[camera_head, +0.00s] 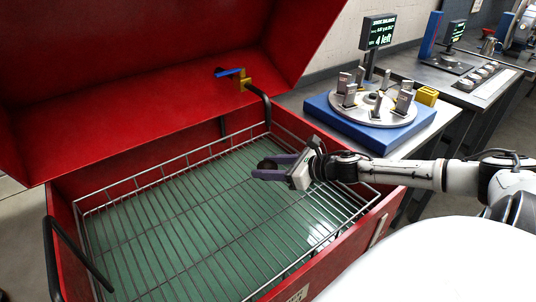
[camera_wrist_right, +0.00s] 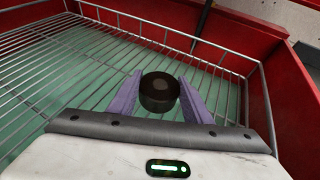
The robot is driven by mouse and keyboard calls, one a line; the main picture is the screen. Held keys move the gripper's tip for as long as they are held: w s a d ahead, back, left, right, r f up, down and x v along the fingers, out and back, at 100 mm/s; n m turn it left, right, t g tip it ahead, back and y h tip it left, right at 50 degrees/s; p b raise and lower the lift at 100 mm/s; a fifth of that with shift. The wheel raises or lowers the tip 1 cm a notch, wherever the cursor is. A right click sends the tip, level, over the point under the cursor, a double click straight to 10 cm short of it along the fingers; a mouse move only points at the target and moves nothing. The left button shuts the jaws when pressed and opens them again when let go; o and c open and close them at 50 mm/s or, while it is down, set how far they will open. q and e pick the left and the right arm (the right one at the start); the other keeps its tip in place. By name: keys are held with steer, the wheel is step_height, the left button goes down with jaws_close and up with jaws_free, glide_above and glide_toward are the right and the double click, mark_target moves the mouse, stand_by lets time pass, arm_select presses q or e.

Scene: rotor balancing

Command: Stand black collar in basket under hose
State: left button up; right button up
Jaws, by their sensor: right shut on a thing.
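The black collar (camera_wrist_right: 159,92) is a short dark cylinder between the purple fingers of my right gripper (camera_wrist_right: 160,94). In the head view the collar (camera_head: 267,164) shows at the fingertips of my right gripper (camera_head: 270,167), which is shut on it. It is over the right part of the wire basket (camera_head: 165,176). I cannot tell whether the collar touches the basket wires. The hose (camera_head: 257,98) is a dark curved pipe with a brass valve and blue handle at the back right of the red tank, behind the gripper. My left gripper is not in view.
The red tank's lid (camera_head: 150,70) stands open at the back. Green liquid or floor (camera_head: 150,240) shows under the basket wires. A black bar (camera_head: 75,255) rises at the left. A blue balancing stand (camera_head: 350,128) with a disc and weights stands at the right. Much of the basket is bare.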

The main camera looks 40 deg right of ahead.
steer(key=shift+f, duration=1.4)
steer(key=shift+f, duration=0.1)
steer(key=o, duration=1.4)
steer(key=shift+o, duration=0.2)
steer(key=shift+s, duration=0.15)
steer(key=p+v, duration=0.2)
steer(key=v, duration=0.7)
steer(key=shift+s+d+r+p, duration=0.1)
steer(key=shift+s+r+p, duration=0.15)
steer(key=shift+s+p, duration=0.05)
steer(key=shift+v, duration=1.05)
